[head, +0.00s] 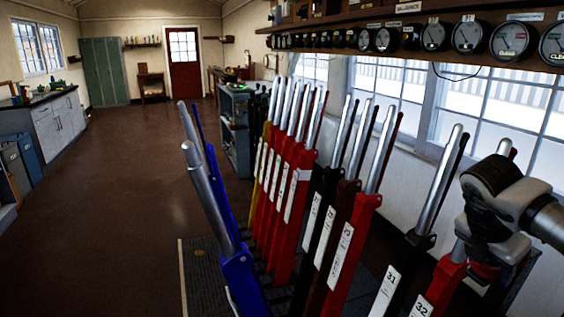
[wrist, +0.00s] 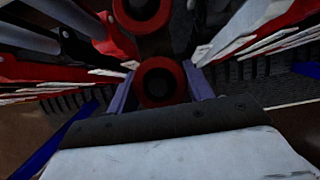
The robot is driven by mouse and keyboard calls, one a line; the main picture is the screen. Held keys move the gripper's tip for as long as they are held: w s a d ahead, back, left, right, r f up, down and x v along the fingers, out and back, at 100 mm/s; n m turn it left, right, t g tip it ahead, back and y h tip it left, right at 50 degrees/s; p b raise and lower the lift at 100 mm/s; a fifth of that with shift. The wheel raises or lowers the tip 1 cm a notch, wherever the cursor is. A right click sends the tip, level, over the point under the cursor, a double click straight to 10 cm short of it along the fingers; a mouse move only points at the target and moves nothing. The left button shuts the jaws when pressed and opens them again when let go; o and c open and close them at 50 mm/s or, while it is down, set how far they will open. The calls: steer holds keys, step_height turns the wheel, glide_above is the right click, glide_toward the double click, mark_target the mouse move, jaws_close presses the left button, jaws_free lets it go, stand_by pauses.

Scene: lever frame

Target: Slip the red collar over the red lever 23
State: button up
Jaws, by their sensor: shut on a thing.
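My gripper (head: 487,262) is at the right of the head view, in front of the handle of the red lever numbered 32 (head: 445,280). It is shut on the red collar (wrist: 160,82), a ring with a dark hole between the two fingers in the wrist view. In the head view, a little of the collar (head: 485,271) shows under the gripper. A red lever (head: 350,255) with a silver handle stands left of the gripper, past black lever 31. Its plate seems to end in 3, but I cannot read the full number. The collar is apart from it.
Black lever 31 (head: 405,270) stands between the gripper and that red lever. More red levers (head: 290,215) and blue levers (head: 238,270) stand farther left. A second red ring (wrist: 140,10) shows at the wrist view's top. The brown floor (head: 150,180) is open at left.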

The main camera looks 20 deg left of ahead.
steer(key=shift+r, duration=0.1)
steer(key=shift+r+p, duration=1.65)
steer(key=shift+r, duration=2.55)
steer(key=shift+f, duration=0.1)
